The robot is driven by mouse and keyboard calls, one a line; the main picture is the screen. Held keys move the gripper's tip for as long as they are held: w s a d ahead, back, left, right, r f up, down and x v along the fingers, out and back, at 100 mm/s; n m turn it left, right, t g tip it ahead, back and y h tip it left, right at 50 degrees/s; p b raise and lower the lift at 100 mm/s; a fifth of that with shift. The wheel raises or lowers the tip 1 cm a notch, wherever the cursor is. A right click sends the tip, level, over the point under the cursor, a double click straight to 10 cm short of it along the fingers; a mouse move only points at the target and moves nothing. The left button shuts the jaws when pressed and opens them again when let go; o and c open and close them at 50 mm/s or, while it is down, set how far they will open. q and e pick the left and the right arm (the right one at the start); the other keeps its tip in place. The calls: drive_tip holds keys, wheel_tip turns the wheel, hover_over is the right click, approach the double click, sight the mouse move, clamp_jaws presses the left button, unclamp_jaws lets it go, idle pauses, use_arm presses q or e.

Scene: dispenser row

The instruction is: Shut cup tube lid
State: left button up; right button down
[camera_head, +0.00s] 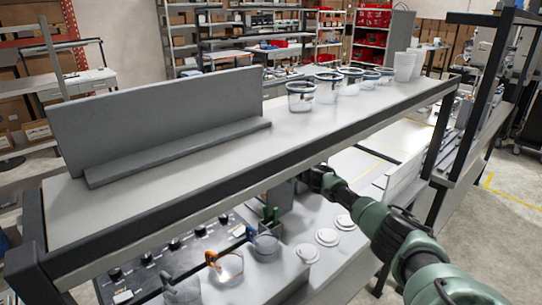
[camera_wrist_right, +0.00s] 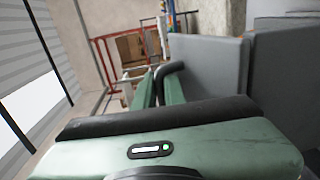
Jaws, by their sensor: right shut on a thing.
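I cannot pick out the cup tube lid for certain. Clear containers stand on the lower counter under the shelf: one with an orange clip (camera_head: 228,265) and a round one (camera_head: 266,246) to its right. My right arm comes in from the right and bends under the shelf edge. My right gripper (camera_head: 270,215) has green fingers pointing down just above the round container. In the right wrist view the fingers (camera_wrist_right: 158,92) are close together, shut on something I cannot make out. Whether it touches the container is unclear. My left gripper is not in view.
The upper shelf (camera_head: 180,190) hangs over the counter, close to my right arm. Several clear cups with dark rims (camera_head: 301,97) and white cup stacks (camera_head: 404,66) stand on it. White round discs (camera_head: 327,237) lie right of the gripper. A black control panel (camera_head: 160,268) is at left.

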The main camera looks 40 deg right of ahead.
drive_tip(key=shift+w+a+r, duration=0.1)
drive_tip(key=shift+a+r, duration=0.05)
drive_tip(key=shift+r, duration=0.25)
drive_tip(key=shift+w+a+r, duration=0.1)
drive_tip(key=shift+r, duration=0.3)
drive_tip(key=c, duration=1.5)
unclamp_jaws()
drive_tip(key=shift+w+a, duration=0.1)
drive_tip(key=shift+w+a+f, duration=0.25)
drive_tip(key=shift+f, duration=0.05)
drive_tip(key=shift+s+d+f, duration=0.15)
drive_tip(key=shift+s+d, duration=0.2)
drive_tip(key=shift+s, duration=0.25)
drive_tip(key=s+b, duration=0.1)
drive_tip(key=s, duration=0.4)
drive_tip(key=shift+s+d, duration=0.15)
drive_tip(key=shift+s+r+b, duration=0.35)
drive_tip(key=shift+s, duration=0.45)
